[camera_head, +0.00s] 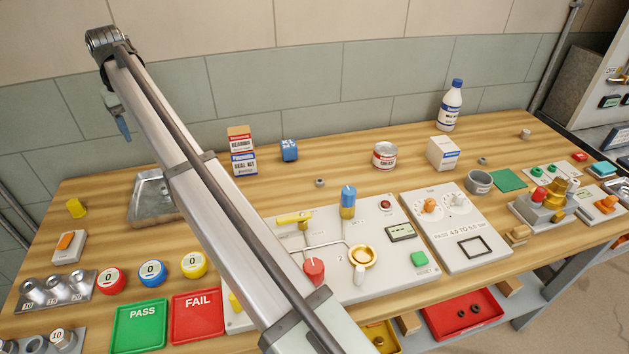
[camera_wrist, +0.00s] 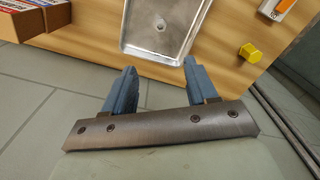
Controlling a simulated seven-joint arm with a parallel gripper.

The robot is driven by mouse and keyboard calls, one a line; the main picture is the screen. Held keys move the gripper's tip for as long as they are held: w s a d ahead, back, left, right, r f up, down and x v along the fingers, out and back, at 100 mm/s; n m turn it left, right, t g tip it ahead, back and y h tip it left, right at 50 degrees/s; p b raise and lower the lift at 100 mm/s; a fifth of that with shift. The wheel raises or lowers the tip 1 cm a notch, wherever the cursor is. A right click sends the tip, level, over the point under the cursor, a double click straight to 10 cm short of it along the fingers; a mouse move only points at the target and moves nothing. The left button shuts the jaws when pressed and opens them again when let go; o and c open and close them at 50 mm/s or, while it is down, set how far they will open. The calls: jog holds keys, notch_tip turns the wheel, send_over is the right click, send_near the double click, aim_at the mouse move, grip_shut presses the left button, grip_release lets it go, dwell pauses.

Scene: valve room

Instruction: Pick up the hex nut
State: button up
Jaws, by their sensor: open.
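My gripper (camera_wrist: 160,82) is open and empty in the wrist view, its two blue fingers apart and pointing towards a metal tray. In the head view one blue fingertip of my gripper (camera_head: 123,128) shows at the upper left, high in front of the tiled wall. Small grey nut-like pieces lie on the wooden bench: one near the middle (camera_head: 319,182), one right of the can (camera_head: 483,160) and one at the back right (camera_head: 525,133). They are too small to tell which is the hex nut. None of them shows in the wrist view.
My arm hides part of the bench.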

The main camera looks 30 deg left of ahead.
jog(key=w+d+m, duration=0.1)
jog(key=w+d, duration=1.4)
jog(key=d, duration=0.3)
send_over(318, 179)
jog(key=shift+m, duration=0.4)
jog(key=f, duration=1.3)
jog(key=shift+s+f, duration=0.4)
jog(key=shift+w+d+f, duration=0.1)
jog(key=shift+w+f, duration=0.1)
jog(key=shift+f, duration=1.2)
jog(key=shift+w+f, duration=0.15)
jog(key=shift+f, duration=1.25)
grip_shut()
